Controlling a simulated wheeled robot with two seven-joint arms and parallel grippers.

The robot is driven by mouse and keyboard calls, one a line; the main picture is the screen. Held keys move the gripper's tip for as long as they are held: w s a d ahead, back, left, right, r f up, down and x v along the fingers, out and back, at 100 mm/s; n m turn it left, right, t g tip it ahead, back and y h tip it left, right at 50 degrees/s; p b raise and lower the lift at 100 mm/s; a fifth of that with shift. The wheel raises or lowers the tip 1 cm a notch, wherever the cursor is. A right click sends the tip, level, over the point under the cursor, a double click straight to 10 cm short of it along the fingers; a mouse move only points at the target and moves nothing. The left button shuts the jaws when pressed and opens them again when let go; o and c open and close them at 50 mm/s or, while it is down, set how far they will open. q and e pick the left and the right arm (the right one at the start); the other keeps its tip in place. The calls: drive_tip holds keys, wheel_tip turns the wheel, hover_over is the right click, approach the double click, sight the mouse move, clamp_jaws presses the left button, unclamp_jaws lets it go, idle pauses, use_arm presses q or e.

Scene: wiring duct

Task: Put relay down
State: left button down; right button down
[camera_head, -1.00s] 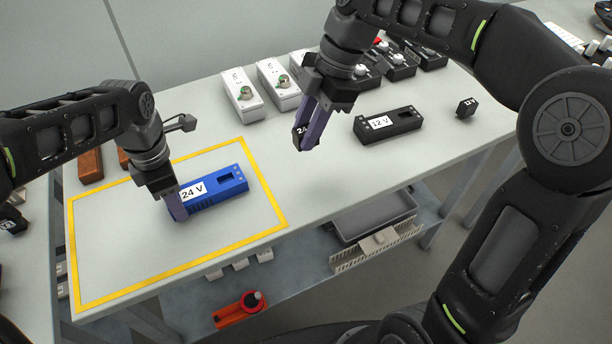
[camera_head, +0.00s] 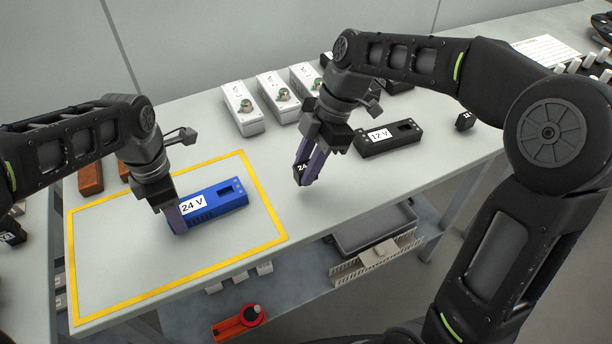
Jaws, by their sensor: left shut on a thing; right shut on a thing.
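My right gripper (camera_head: 303,181) is shut on a small dark relay (camera_head: 302,168) marked 24 and holds it above the table, just right of the yellow outline. A blue 24 V block (camera_head: 226,200) with a rectangular slot lies inside the yellow-taped area (camera_head: 262,192). My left gripper (camera_head: 176,222) is shut on the left end of the blue block. A black 12 V block (camera_head: 390,139) with a slot lies to the right of my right gripper. A small black relay (camera_head: 464,121) stands further right near the table's front edge.
Brown blocks (camera_head: 90,178) lie at the left. A lower shelf holds a grey bin (camera_head: 372,232), and a red device (camera_head: 238,322) shows below.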

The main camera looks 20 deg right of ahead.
drive_tip(key=shift+f, duration=1.7)
drive_tip(key=c, duration=1.2)
unclamp_jaws()
drive_tip(key=shift+f, duration=0.15)
drive_tip(key=shift+o, duration=0.2)
drive_tip(key=v, duration=0.7)
drive_tip(key=shift+r, duration=0.45)
use_arm(q)
drive_tip(key=c, duration=0.6)
unclamp_jaws()
